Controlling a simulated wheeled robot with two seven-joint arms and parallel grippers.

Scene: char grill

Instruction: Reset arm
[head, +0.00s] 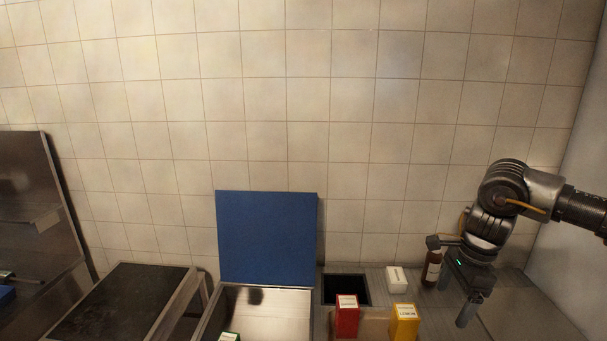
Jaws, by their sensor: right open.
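My right arm (508,195) comes in from the right edge and bends down over the right part of the counter. My right gripper (456,304) points down there, open, with its fingers apart and nothing seen between them. It is close to a dark brown bottle (432,268) with a pale label, which stands just left of it; I cannot tell whether they touch. My left gripper is not in view.
A red box (346,316), a yellow box (404,322) and a white box (397,280) stand left of the gripper. A dark bin (346,289) and an open blue lid (267,238) are farther left. A dark grill plate (120,305) is at lower left. The tiled wall (300,100) closes the back.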

